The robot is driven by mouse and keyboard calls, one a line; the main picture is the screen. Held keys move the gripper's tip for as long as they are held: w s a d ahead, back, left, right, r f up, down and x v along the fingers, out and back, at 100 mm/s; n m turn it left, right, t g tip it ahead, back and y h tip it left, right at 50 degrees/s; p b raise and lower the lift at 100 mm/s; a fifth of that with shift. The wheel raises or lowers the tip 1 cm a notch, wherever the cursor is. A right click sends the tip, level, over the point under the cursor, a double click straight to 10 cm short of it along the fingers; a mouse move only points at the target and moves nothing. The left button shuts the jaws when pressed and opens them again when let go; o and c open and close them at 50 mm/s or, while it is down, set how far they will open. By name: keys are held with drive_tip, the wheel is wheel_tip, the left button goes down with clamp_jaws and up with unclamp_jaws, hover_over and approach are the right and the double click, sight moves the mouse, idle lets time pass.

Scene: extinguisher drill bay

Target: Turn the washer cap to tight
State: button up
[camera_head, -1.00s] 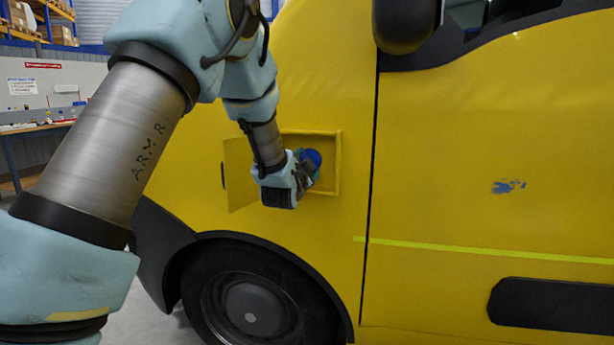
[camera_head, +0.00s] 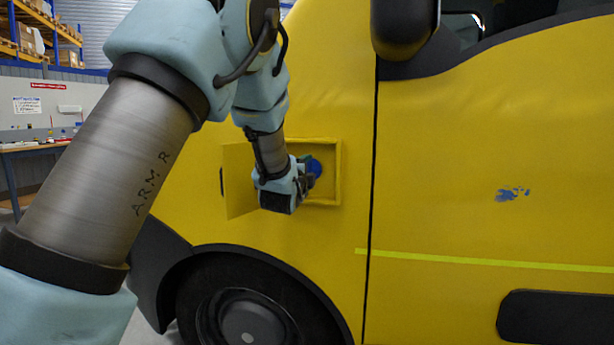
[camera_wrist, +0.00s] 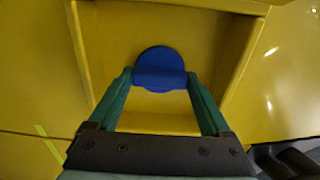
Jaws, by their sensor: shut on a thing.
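The blue washer cap (camera_head: 314,168) sits in a square recess (camera_head: 325,195) in the side of a yellow van. In the wrist view the round blue cap (camera_wrist: 160,66) has a raised bar across it. My gripper (camera_head: 306,172) reaches into the recess from the left. In the wrist view its two green fingers (camera_wrist: 160,80) are shut on the cap, one at each end of the bar. Part of the cap is hidden behind my gripper in the head view. No tight mark can be made out.
The yellow flap (camera_head: 239,180) of the recess stands open at its left, close to my wrist. A black front wheel (camera_head: 245,318) is below, and a dark mirror (camera_head: 403,25) is above right. A workbench (camera_head: 30,148) stands at the far left.

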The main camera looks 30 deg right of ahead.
idle(0.4)
drive_tip(key=o, duration=1.2)
drive_tip(key=shift+c, duration=0.2)
drive_tip(key=shift+s, duration=0.1)
drive_tip(key=b+v, duration=0.1)
drive_tip(key=v, duration=0.9)
drive_tip(key=shift+s+a+b, duration=0.2)
drive_tip(key=shift+a+b, duration=0.1)
drive_tip(key=shift+b, duration=0.05)
